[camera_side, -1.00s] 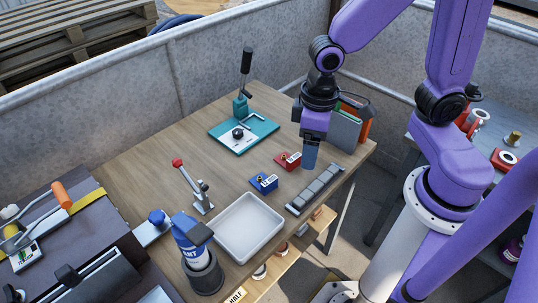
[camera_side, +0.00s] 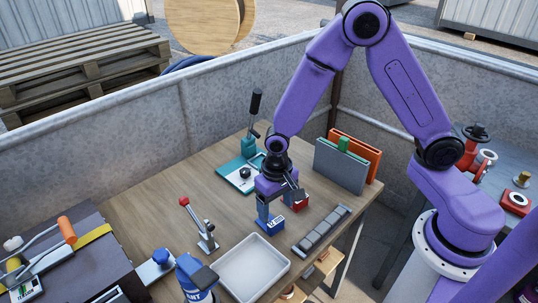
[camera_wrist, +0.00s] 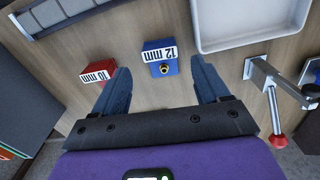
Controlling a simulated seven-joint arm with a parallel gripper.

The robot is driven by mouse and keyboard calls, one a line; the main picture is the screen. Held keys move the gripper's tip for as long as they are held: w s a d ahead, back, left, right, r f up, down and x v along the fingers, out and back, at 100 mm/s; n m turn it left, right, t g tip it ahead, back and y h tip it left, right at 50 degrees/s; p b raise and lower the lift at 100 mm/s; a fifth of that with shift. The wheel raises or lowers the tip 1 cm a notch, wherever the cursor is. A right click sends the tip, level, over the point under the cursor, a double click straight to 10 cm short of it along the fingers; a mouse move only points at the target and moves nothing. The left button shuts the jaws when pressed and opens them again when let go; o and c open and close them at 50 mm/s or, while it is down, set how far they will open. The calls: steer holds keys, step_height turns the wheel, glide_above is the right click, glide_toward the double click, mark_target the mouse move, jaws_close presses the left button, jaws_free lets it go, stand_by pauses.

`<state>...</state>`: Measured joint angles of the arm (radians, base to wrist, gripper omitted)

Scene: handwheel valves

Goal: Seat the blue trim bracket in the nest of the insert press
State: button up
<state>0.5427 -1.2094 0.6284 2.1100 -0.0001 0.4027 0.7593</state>
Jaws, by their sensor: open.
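The blue trim bracket (camera_side: 272,227) is a small blue block on the wooden table, with a white label. In the wrist view the bracket (camera_wrist: 160,66) shows "12 mm" and a brass-coloured insert, and lies between my two blue fingertips. My gripper (camera_side: 266,216) is open and points down just above it; in the wrist view my gripper (camera_wrist: 161,68) has a gap on both sides of the block. I cannot tell its exact height. The insert press (camera_side: 238,176) has a teal base, a pale plate with a dark round part, and an upright black-handled lever. My arm partly hides it.
A red "10 mm" block (camera_wrist: 97,73) lies beside the bracket; it also shows in the side view (camera_side: 299,203). A white tray (camera_side: 254,271), a red-tipped toggle clamp (camera_side: 204,232) and a grey segmented strip (camera_side: 322,231) are close by. Grey and orange panels (camera_side: 341,166) stand behind.

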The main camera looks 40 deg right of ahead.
mark_target(276, 221)
step_height(276, 221, down, 5)
steer(key=shift+f, duration=0.2)
steer(key=shift+r, duration=0.1)
stand_by(0.4)
steer(key=c, duration=0.9)
steer(key=shift+r, duration=2.45)
